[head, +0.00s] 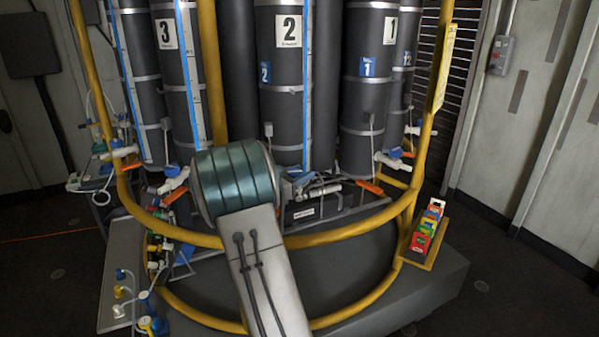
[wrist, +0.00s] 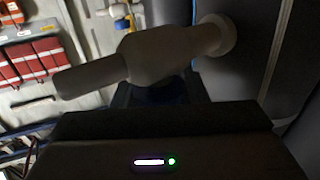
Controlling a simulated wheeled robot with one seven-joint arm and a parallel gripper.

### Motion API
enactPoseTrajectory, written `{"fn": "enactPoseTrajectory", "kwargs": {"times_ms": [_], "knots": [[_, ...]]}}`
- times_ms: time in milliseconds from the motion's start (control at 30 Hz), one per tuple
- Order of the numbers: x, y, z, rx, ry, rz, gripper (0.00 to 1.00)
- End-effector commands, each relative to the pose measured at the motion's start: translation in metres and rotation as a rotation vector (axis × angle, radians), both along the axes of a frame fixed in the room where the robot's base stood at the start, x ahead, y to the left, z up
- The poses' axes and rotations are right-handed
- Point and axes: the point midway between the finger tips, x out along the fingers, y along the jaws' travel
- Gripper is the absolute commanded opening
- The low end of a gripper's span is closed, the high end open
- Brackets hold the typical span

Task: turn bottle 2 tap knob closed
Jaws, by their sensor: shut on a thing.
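Bottle 2 (head: 283,100) is a tall dark cylinder with a white "2" label, upright at the middle back in the head view. Its white tap (head: 322,190) sticks out low on the bottle, partly hidden behind my arm. In the wrist view the pale tap body (wrist: 150,55) runs across the top and joins the dark bottle wall at right. A dark blue knob (wrist: 165,93) shows just below it. My gripper (wrist: 165,100) is shut on this knob; its fingertips are dark and hard to make out.
A yellow rail (head: 330,237) curves in front of the bottles. Bottle 3 (head: 180,90) and bottle 1 (head: 366,100) stand either side, with their own taps. A yellow rack of coloured boxes (head: 427,232) is at right. The floor at far right is clear.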

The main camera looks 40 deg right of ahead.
Motion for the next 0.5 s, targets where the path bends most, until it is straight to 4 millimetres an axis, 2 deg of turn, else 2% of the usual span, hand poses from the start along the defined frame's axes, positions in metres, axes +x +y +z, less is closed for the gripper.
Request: {"fn": "enactPoseTrajectory", "kwargs": {"times_ms": [233,267,300,333,500], "knots": [[-0.0008,-0.0014,0.0018,-0.003,-0.002,-0.003,0.17],[-0.0008,-0.0014,0.0018,-0.003,-0.002,-0.002,0.48],[-0.0007,-0.0013,0.0017,-0.003,-0.002,-0.002,0.59],[-0.0006,-0.0011,0.0016,-0.003,-0.001,-0.002,0.61],[0.0001,0.0,0.001,-0.002,-0.001,0.001,0.61]]}}
